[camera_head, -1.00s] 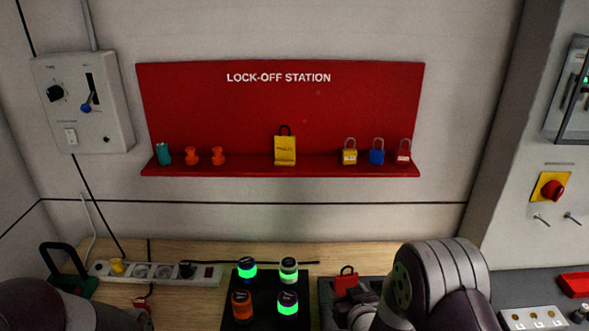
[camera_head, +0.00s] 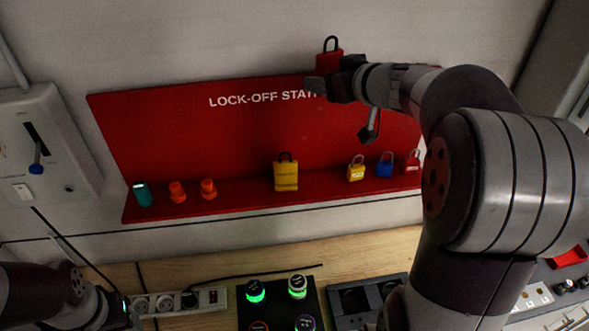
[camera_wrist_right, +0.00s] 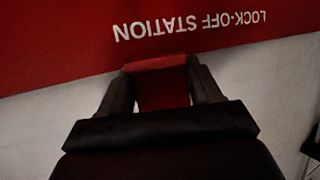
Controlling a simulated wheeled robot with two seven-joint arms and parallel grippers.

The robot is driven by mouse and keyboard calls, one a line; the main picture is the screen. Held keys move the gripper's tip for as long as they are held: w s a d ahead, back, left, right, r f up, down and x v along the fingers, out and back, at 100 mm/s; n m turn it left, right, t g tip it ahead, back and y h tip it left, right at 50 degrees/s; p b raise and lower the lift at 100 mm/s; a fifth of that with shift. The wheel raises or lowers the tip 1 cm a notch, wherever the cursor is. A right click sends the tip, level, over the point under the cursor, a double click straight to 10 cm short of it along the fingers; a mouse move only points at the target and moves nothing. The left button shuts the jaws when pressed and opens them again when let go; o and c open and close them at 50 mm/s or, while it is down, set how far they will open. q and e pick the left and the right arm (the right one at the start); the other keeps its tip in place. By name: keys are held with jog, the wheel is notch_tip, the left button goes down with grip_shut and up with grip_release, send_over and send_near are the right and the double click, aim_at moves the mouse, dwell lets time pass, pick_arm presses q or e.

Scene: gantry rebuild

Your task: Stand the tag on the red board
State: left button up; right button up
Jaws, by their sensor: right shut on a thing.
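The red tag (camera_head: 329,61) with a black loop on top is upright in my right gripper (camera_head: 322,86), in front of the upper edge of the red board (camera_head: 150,125). In the right wrist view the tag (camera_wrist_right: 161,88) sits between the two dark fingers (camera_wrist_right: 161,92), which are shut on it. The board's ledge (camera_head: 240,200) runs below, well apart from the tag. A yellow tag (camera_head: 286,176) with a dark loop stands mid-ledge. My left arm shows at the lower left; its gripper is not in view.
On the ledge are a teal cylinder (camera_head: 143,194), orange pieces (camera_head: 178,192) and yellow (camera_head: 356,170), blue (camera_head: 385,166) and red (camera_head: 413,161) padlocks. Bare ledge lies either side of the yellow tag. Below are a power strip (camera_head: 170,302) and a grey tray (camera_head: 350,282).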

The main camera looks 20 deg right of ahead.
notch_tip(320, 180, down, 5)
jog(key=b, duration=0.3)
send_over(321, 183)
notch_tip(321, 183, down, 7)
jog(key=shift+w+f, duration=0.15)
notch_tip(321, 183, down, 9)
jog(key=shift+d+f, duration=0.1)
notch_tip(321, 183, down, 3)
jog(key=shift+f+p, duration=0.1)
jog(key=shift+p, duration=0.4)
jog(key=shift+f, duration=0.65)
jog(key=o, duration=0.8)
pick_arm(q)
notch_tip(321, 183, down, 3)
jog(key=shift+w+d, duration=0.1)
jog(key=shift+d, duration=0.05)
